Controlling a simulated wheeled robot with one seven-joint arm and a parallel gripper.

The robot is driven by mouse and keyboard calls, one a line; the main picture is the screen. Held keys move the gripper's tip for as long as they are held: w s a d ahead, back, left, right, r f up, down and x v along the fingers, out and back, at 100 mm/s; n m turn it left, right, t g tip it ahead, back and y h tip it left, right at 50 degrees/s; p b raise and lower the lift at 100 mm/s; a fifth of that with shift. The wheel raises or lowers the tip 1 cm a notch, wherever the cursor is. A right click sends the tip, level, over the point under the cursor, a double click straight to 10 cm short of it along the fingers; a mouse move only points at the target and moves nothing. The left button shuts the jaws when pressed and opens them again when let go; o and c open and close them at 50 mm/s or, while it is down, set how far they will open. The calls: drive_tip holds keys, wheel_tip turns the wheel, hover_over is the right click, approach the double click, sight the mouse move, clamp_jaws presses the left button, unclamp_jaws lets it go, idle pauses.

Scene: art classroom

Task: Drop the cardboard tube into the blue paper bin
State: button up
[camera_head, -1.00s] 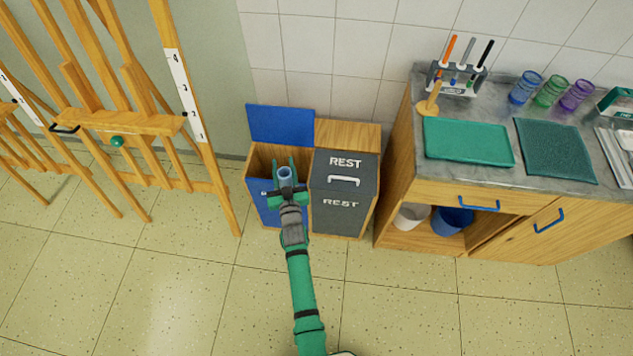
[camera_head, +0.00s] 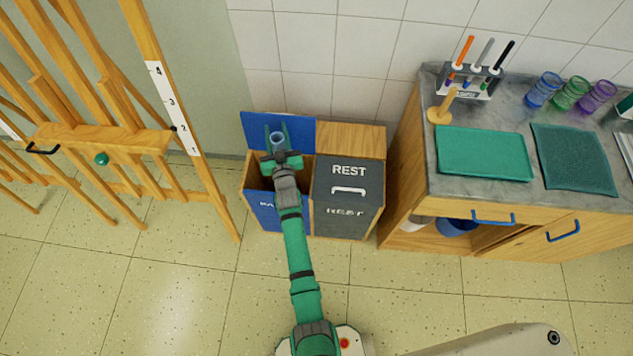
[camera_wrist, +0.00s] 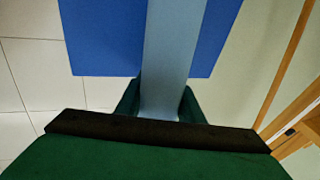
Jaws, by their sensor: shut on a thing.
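My gripper (camera_head: 277,143) is shut on the cardboard tube (camera_head: 278,137), a pale blue-grey tube seen nearly end-on in the head view. In the wrist view the tube (camera_wrist: 170,60) stands out from between my green fingers (camera_wrist: 158,102). The blue paper bin (camera_head: 264,212) is the left half of a wooden cabinet, with its blue lid (camera_head: 302,131) raised at the back. My gripper appears in front of the lid, over the back of the bin's opening; its height cannot be told. My arm hides part of the opening.
The grey REST bin (camera_head: 347,184) is closed, right beside the paper bin. A wooden easel (camera_head: 170,100) stands to the left. A counter (camera_head: 440,195) with a green tray (camera_head: 483,153) and jars stands to the right. The floor in front is clear.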

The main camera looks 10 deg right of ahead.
sight(278, 141)
drive_tip(key=shift+f, duration=2.7)
